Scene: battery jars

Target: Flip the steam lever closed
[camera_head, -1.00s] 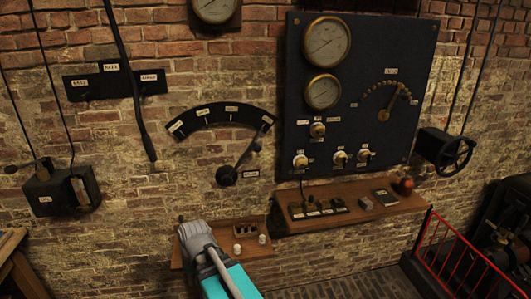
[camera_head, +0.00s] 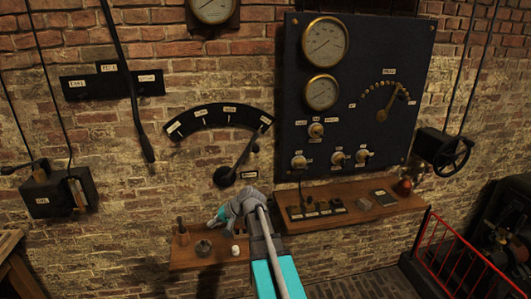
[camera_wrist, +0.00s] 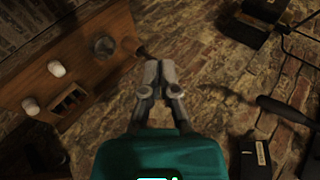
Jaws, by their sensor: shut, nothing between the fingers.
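The wall carries several levers, and the labels are too small to tell which says steam. One black lever (camera_head: 240,155) stands tilted right on a pivot below a curved labelled plate (camera_head: 215,119). A long black lever (camera_head: 125,75) hangs between labelled plates at the left. A black box (camera_head: 58,192) at the far left has a small lever (camera_head: 22,167). My gripper (camera_head: 213,219) is in front of the small shelf, below the curved plate. In the wrist view its fingers (camera_wrist: 160,66) are together and empty, apart from a dark lever handle (camera_wrist: 285,108) at the right.
The small wooden shelf (camera_head: 183,263) holds a grey round thing (camera_head: 204,247), a brown upright thing (camera_head: 182,232) and white jars, also in the wrist view (camera_wrist: 57,68). A dark gauge panel (camera_head: 400,45), a longer shelf (camera_head: 390,208) and a red railing (camera_head: 447,256) are on the right.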

